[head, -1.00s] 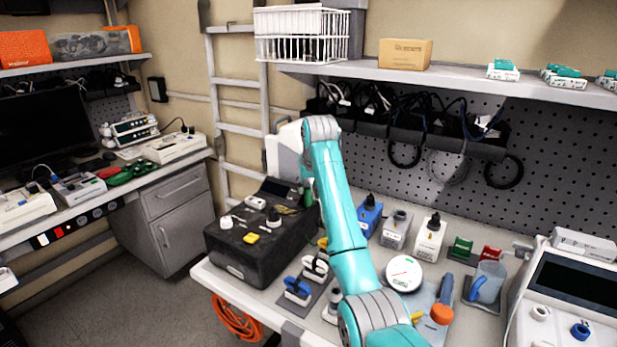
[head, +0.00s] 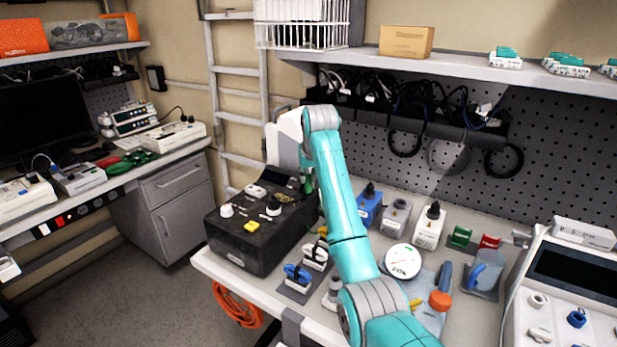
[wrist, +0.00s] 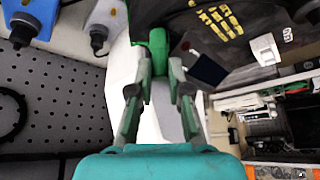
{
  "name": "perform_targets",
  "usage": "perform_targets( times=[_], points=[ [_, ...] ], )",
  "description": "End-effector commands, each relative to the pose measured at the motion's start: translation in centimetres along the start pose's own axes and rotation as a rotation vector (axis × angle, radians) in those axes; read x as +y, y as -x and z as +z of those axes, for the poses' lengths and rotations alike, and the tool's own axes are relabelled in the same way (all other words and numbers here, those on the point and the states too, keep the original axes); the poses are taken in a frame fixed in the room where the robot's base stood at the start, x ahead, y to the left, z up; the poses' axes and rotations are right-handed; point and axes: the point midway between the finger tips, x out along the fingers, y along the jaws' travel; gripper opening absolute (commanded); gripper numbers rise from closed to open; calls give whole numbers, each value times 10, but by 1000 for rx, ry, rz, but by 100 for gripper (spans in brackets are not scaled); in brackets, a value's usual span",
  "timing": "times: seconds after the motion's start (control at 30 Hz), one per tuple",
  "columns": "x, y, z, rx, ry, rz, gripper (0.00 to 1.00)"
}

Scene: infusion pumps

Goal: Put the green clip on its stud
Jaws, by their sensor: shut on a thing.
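My gripper (wrist: 160,64) is shut on the green clip (wrist: 156,42), which sits between its fingertips in the wrist view. In the head view my arm reaches to the far right side of the black box (head: 237,252), and a bit of green (head: 308,186) shows beside my wrist there. My arm hides most of the gripper in that view. The black box also shows in the wrist view, with yellow marks on its dark face (wrist: 270,22). I cannot make out the green clip's stud in either view.
Knobs and a yellow block (head: 252,226) sit on the black box. A blue bottle (head: 369,207), a grey bottle (head: 396,218) and a white bottle (head: 429,227) stand right of my arm. A round white gauge (head: 402,261) and a pump (head: 565,290) lie farther right.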

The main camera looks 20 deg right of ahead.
Motion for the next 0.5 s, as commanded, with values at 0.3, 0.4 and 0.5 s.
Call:
perform_targets(
  times=[0.3,0.4,0.5],
  points=[
    [0,15,-9,1,0,0,0],
    [0,20,-11,1,0,0,0],
    [0,24,-13,1,0,0,0]
  ],
)
